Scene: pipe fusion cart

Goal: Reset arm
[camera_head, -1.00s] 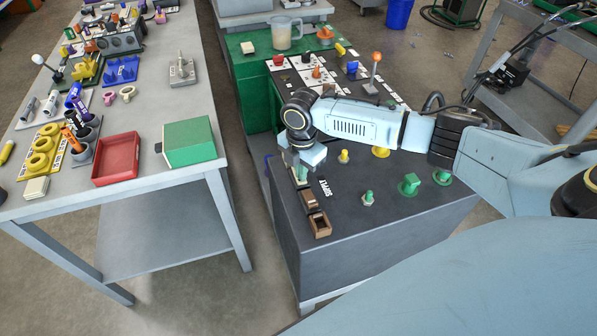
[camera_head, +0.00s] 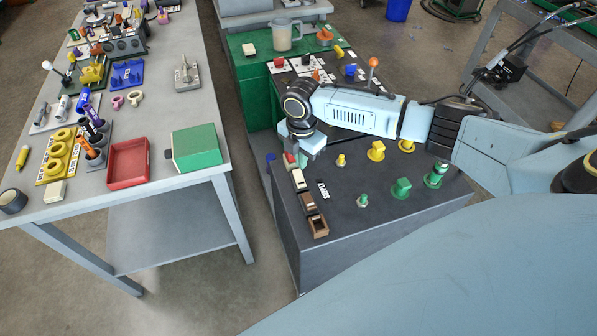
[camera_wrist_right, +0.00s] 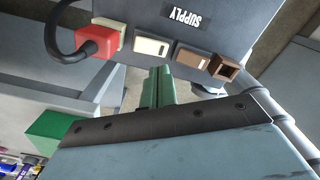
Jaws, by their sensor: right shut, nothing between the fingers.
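My right arm reaches in from the right over the dark cart (camera_head: 335,262). My right gripper (camera_head: 302,160) is above the cart's left edge. Its green fingers also show in the right wrist view (camera_wrist_right: 160,87), closed together with nothing between them. Close to the fingers is a row on the panel: a red plug (camera_wrist_right: 95,44) with a black cable, a cream block (camera_wrist_right: 151,46), and two brown sockets (camera_wrist_right: 222,67). A SUPPLY label (camera_wrist_right: 188,17) sits beside the row. My left gripper is out of view.
Yellow knobs (camera_head: 376,151) and green knobs (camera_head: 401,188) stand on the cart top. The table at left (camera_head: 150,200) holds a red tray (camera_head: 128,163), a green box (camera_head: 196,147) and small parts. Bare floor lies between table and cart.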

